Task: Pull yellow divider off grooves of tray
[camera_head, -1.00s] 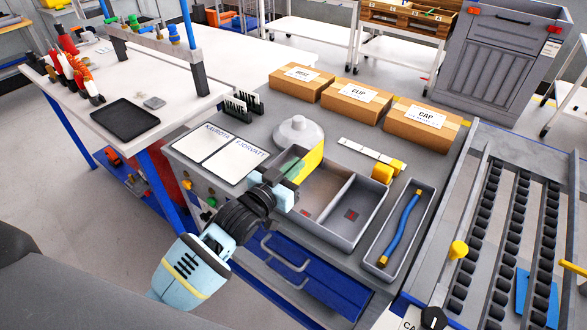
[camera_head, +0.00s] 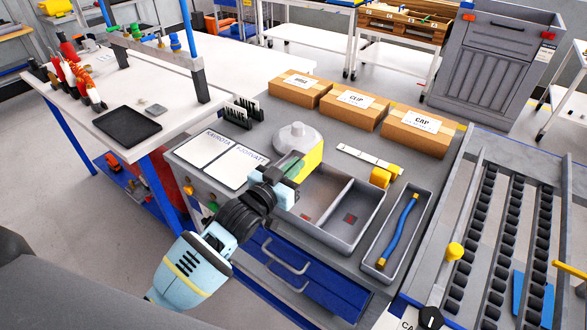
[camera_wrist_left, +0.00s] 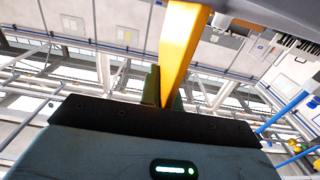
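The yellow divider (camera_head: 314,157) stands at the back left end of the grey tray (camera_head: 345,248), beside the white round part. My left gripper (camera_head: 291,168) is at the divider's near side, with its fingers around the panel. In the left wrist view the yellow divider (camera_wrist_left: 184,45) runs up from between the dark green fingers (camera_wrist_left: 164,92), which look closed on it. The divider's lower edge is hidden by the gripper, so I cannot tell whether it sits in the grooves. My right gripper is not in view.
A narrow tray with a blue hose (camera_head: 402,232) lies right of the grey tray. A white domed part (camera_head: 297,138) is behind the divider. Three cardboard boxes (camera_head: 356,102) line the back. A roller conveyor (camera_head: 490,250) is at right.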

